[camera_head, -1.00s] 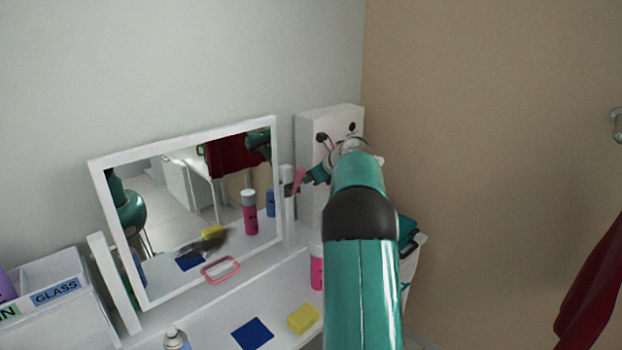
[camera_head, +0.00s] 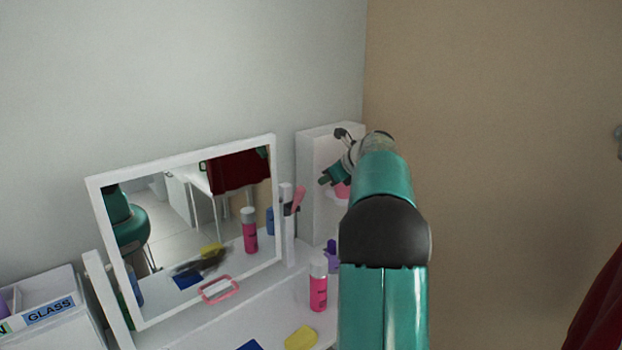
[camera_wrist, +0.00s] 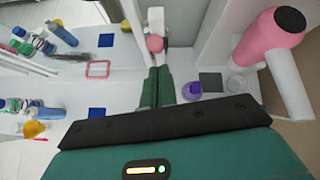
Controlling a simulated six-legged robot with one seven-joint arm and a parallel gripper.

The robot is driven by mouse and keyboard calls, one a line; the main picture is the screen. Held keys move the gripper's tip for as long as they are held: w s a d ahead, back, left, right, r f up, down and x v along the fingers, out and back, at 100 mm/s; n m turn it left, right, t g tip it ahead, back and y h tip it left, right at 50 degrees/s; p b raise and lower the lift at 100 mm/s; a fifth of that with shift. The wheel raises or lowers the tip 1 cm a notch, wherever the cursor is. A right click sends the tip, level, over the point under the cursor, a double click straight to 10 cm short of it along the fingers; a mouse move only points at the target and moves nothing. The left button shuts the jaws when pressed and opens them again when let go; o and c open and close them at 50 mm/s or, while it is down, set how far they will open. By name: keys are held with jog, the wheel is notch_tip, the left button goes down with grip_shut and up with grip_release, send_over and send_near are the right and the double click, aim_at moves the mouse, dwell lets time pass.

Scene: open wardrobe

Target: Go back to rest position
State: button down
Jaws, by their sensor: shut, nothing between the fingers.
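My green gripper (camera_head: 326,179) is shut and empty. In the head view it is raised in front of the white wall unit (camera_head: 318,205), to the right of the mirror (camera_head: 190,225). In the wrist view its two fingers (camera_wrist: 157,74) lie together over the white table. A pink-topped item (camera_wrist: 155,43) shows just beyond the fingertips in that view. In the head view a pink item (camera_head: 299,198) stands at a white holder beside the mirror, apart from the gripper.
A pink bottle (camera_head: 318,287), a yellow sponge (camera_head: 300,338) and a pink frame-shaped item (camera_head: 220,290) are on the table. A pink hair dryer (camera_wrist: 268,38) is near my gripper in the wrist view. A GLASS-labelled bin (camera_head: 50,310) stands left. A tan wall (camera_head: 490,150) is right.

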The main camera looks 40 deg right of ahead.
jog(key=shift+a, duration=0.15)
jog(key=s+a+r+n+g, duration=0.1)
jog(key=s+a+n, duration=0.3)
jog(key=a, duration=0.5)
jog(key=s+a+r+n+g+y, duration=0.1)
jog(key=s+a+n, duration=0.1)
jog(key=a+n, duration=0.6)
jog(key=s+a+r+n+g, duration=0.1)
jog(key=s+a+n, duration=0.2)
jog(key=a, duration=0.8)
jog(key=s+a+f+n+h, duration=0.1)
jog(key=s+a+f+n, duration=0.4)
jog(key=s+a+n, duration=0.3)
jog(key=s+a+f+n+g+h, duration=0.1)
jog(key=s+a+f+n, duration=0.4)
jog(key=s, duration=0.8)
jog(key=a+n, duration=0.3)
jog(key=n, duration=0.2)
jog(key=shift+s+f+g, duration=0.25)
jog(key=shift+f+g, duration=0.05)
